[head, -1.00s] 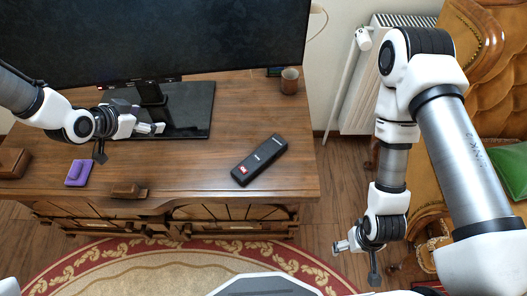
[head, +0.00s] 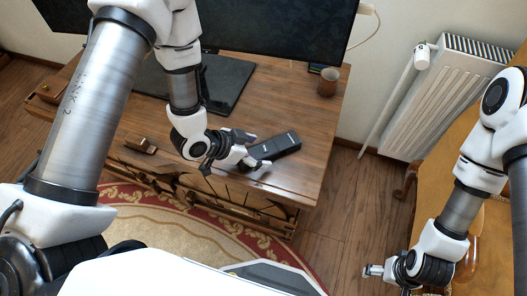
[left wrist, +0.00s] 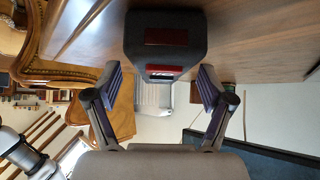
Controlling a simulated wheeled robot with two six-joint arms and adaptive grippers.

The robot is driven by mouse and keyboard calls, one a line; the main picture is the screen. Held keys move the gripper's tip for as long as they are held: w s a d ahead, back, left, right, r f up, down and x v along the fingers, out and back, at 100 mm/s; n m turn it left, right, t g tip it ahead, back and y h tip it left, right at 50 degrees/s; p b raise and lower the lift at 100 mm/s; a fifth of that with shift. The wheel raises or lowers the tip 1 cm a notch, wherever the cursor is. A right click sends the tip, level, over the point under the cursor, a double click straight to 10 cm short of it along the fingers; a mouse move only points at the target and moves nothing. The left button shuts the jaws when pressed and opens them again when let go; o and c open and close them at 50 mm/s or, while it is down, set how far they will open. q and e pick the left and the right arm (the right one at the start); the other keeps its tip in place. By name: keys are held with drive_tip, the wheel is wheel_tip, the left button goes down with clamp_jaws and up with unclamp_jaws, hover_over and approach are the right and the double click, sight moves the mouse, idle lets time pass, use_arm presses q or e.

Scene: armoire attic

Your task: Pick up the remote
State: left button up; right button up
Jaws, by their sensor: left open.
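The remote (head: 276,146) is black and lies on the wooden desk (head: 305,178) near its right end. My left gripper (head: 256,152) is open at the near end of the remote, low over the desk. In the left wrist view, the remote's end (left wrist: 165,38), with red marks, faces the gap between the two spread fingers (left wrist: 160,88). It is hard to tell whether the fingers overlap its sides. My right gripper (head: 374,270) hangs over the floor at the right, away from the desk, and its jaw opening is unclear.
A brown mug (head: 328,82) stands at the desk's back right, behind the remote. A large monitor (head: 280,28) on a black base (head: 232,85) fills the back. A small wooden object (head: 141,145) sits near the front edge. A white radiator (head: 455,90) is at the right.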

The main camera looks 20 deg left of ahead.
use_arm(q)
drive_tip(key=shift+w+d+f, duration=0.25)
drive_tip(key=shift+w+f, duration=0.1)
drive_tip(key=shift+f, duration=0.1)
drive_tip(key=c, duration=1.3)
drive_tip(key=shift+r, duration=0.1)
